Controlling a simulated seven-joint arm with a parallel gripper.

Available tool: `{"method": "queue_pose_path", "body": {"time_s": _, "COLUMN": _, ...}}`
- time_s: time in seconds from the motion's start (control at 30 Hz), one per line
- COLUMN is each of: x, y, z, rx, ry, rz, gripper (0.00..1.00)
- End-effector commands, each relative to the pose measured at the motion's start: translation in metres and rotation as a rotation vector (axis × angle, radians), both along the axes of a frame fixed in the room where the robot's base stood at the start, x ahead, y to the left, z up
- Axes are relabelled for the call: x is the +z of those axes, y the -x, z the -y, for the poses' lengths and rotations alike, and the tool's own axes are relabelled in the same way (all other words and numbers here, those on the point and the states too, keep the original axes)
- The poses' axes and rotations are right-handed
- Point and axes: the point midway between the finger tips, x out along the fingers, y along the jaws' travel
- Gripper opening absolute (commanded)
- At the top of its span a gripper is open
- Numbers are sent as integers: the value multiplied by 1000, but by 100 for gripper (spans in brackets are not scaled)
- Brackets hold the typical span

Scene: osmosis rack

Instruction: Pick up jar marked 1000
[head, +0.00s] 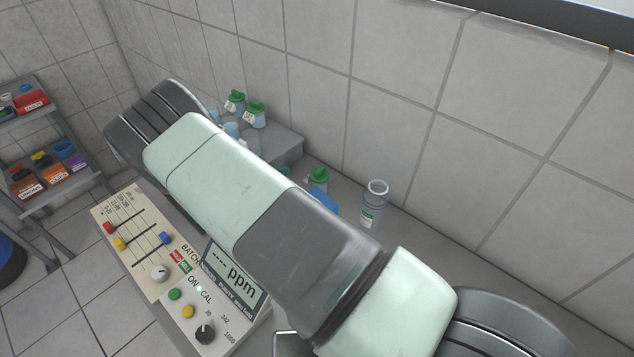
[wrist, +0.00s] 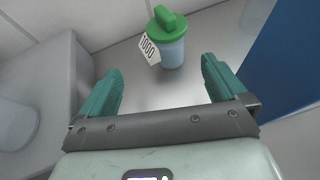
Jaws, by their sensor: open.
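The jar marked 1000 (wrist: 173,52) shows in the wrist view, upright on a grey surface, with a green lid and pale blue contents. Its white tag reads 1000. My gripper (wrist: 162,68) is open and empty, its two teal fingers pointing toward the jar. The jar stands ahead of the fingertips, roughly centred between them, and looks clear of both. In the head view a green-lidded jar (head: 318,178) beside something blue is probably the same one; its label cannot be read there. My arm hides most of my gripper in that view.
A grey raised block (wrist: 45,75) stands left of my gripper and a blue panel (wrist: 288,60) stands right. Two other green-lidded jars (head: 256,114) stand on the raised step. An open clear jar (head: 372,204) stands right. A ppm meter panel (head: 232,275) is in front.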

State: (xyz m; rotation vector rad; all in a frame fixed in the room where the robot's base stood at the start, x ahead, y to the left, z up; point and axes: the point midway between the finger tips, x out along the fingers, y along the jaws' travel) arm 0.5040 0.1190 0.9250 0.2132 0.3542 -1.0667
Motion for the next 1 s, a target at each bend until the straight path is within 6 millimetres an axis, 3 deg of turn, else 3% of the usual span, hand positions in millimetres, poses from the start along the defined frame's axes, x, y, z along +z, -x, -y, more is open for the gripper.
{"method": "queue_pose_path", "body": {"time_s": 0.73, "x": -36, "y": -36, "z": 80, "rx": -2, "ry": 2, "rz": -1, "gripper": 99}}
{"method": "queue_pose_path", "body": {"time_s": 1.0, "x": -40, "y": -41, "z": 87, "rx": -1, "ry": 1, "rz": 0, "gripper": 99}}
